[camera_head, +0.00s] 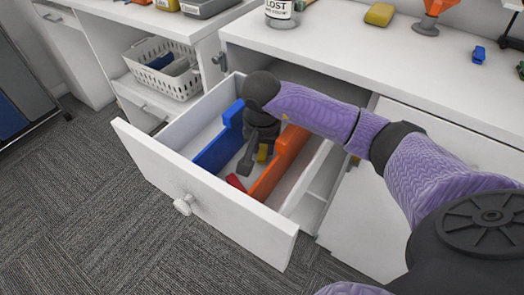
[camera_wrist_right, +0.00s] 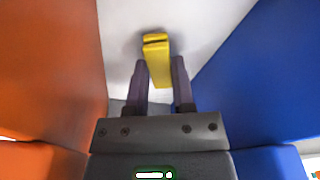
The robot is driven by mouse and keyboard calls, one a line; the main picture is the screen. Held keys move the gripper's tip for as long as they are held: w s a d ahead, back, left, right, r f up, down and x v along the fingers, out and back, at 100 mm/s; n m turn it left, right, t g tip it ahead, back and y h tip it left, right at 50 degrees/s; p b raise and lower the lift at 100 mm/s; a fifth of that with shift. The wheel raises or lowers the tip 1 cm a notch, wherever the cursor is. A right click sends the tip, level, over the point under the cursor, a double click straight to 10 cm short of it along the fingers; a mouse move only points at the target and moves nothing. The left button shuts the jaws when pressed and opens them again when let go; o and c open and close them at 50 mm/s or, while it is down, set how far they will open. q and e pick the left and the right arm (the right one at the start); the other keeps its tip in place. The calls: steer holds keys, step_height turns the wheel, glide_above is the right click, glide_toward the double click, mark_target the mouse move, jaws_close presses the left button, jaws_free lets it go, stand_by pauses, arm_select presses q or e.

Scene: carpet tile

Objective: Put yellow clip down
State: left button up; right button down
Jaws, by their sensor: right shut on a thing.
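My right gripper (camera_head: 256,150) reaches down into the open white drawer (camera_head: 205,195), between a blue divider (camera_head: 215,145) and an orange divider (camera_head: 280,160). The yellow clip (camera_wrist_right: 156,60) is between its two fingers (camera_wrist_right: 161,85) in the right wrist view, and the gripper is shut on it. The clip extends past the fingertips, over the pale drawer floor. Whether the clip touches the floor is hard to tell. My left gripper is not in view.
A small red piece (camera_head: 235,182) lies in the drawer between the dividers. The white counter (camera_head: 350,50) above holds a jar labelled LOST (camera_head: 281,12), a yellow block (camera_head: 380,14) and an orange item (camera_head: 428,22). A white basket (camera_head: 160,70) stands on the shelf at left.

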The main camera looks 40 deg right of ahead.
mark_target(262, 155)
steer(key=shift+f, duration=0.6)
steer(key=shift+r, duration=0.15)
steer(key=c, duration=0.5)
jaws_free()
steer(key=shift+c, duration=0.2)
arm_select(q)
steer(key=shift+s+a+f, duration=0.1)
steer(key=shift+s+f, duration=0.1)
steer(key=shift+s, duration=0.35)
arm_select(e)
steer(key=shift+o, duration=0.3)
arm_select(q)
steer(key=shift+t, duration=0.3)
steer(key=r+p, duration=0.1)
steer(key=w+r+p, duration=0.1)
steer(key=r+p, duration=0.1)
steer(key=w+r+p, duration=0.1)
steer(key=p, duration=0.1)
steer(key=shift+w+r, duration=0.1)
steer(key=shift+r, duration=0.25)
arm_select(e)
step_height(262, 155, up, 12)
steer(key=s+a, duration=0.1)
steer(key=shift+s, duration=0.15)
steer(key=shift+a, duration=0.1)
